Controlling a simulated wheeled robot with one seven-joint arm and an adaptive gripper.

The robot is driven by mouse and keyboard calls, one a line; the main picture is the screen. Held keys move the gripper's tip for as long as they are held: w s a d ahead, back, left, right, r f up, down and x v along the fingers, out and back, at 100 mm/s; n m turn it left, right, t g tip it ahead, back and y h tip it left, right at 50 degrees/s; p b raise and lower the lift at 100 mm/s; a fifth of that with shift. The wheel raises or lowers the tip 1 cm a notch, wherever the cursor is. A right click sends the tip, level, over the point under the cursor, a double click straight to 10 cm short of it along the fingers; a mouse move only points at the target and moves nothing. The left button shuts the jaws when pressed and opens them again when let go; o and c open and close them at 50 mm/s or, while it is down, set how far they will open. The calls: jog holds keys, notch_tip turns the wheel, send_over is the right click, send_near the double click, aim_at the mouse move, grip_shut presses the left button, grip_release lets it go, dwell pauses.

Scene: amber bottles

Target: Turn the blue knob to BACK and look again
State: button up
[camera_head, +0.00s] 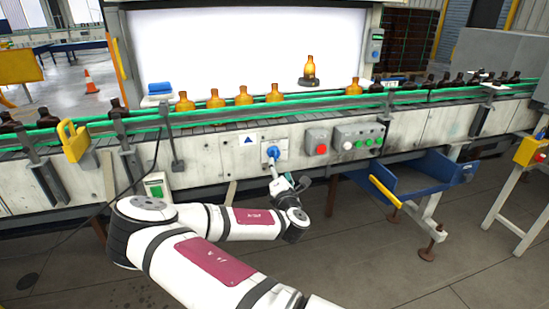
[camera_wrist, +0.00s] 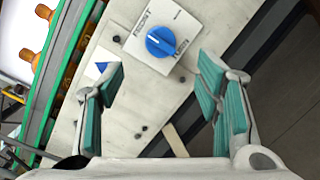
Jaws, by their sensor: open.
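The blue knob (camera_head: 273,152) sits on a white square plate on the front panel of the conveyor. In the wrist view the knob (camera_wrist: 160,41) is ahead of my gripper (camera_wrist: 162,70), near the top middle, with a pale pointer line on its face. Small dark lettering stands around it on the plate (camera_wrist: 178,18), too small to read surely. My open gripper has its teal-padded fingers to either side below the knob, with nothing between them. In the head view my gripper (camera_head: 282,183) is just below the knob. One amber bottle (camera_head: 309,68) stands apart on a dark support before the bright backlight.
Several amber bottles (camera_head: 240,96) stand along the green-railed conveyor (camera_head: 210,119). A red button (camera_head: 321,149) and a grey box with green buttons (camera_head: 358,139) are right of the knob. A blue chute (camera_head: 405,178) juts out lower right. A yellow padlock-shaped item (camera_head: 74,143) hangs at left.

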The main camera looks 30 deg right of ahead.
aim_at(275, 156)
jog(key=x, duration=0.9)
jog(key=shift+w+d+b, duration=0.15)
jog(key=shift+w+b, duration=0.2)
jog(key=c, duration=1.1)
